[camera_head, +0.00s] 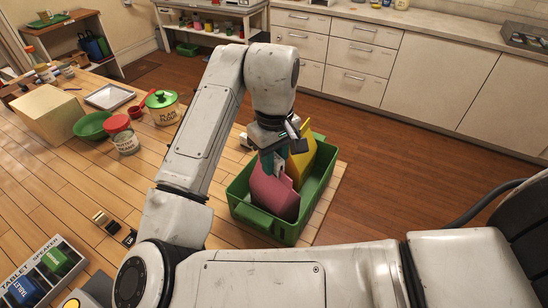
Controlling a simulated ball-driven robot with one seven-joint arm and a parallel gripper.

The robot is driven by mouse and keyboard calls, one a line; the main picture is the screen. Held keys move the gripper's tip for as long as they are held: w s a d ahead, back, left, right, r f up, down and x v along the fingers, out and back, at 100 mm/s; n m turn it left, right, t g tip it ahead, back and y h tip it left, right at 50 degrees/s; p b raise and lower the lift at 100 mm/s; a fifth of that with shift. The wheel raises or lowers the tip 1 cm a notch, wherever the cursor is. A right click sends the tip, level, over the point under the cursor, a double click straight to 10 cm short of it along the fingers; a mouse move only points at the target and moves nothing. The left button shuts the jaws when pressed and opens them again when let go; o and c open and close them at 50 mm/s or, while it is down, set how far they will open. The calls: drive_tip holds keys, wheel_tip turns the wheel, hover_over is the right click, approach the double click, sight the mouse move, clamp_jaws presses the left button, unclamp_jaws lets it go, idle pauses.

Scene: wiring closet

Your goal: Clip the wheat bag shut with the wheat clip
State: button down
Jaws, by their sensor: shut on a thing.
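A green crate (240,199) stands at the table's right end with upright bags in it. A pink bag (274,196) is in front, and a yellow bag (300,164) stands behind and to its right. No label is readable, so I cannot tell which is the wheat bag. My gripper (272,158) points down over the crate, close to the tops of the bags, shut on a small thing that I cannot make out. Something teal shows at its fingers. I cannot pick out the wheat clip for certain; touching or apart from the bags is unclear.
Small dark items (113,228) lie on the table left of my arm. A flour canister (164,112), a red-lidded jar (126,142), a green bowl (92,127) and a pale box (48,116) stand at the back left. A tablet and speaker tray (62,281) is front left.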

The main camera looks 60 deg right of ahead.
drive_tip(key=shift+f, duration=0.2)
drive_tip(key=c, duration=0.8)
unclamp_jaws()
drive_tip(key=shift+r, duration=0.1)
wheel_tip(320, 180, up, 11)
drive_tip(key=shift+f, duration=0.15)
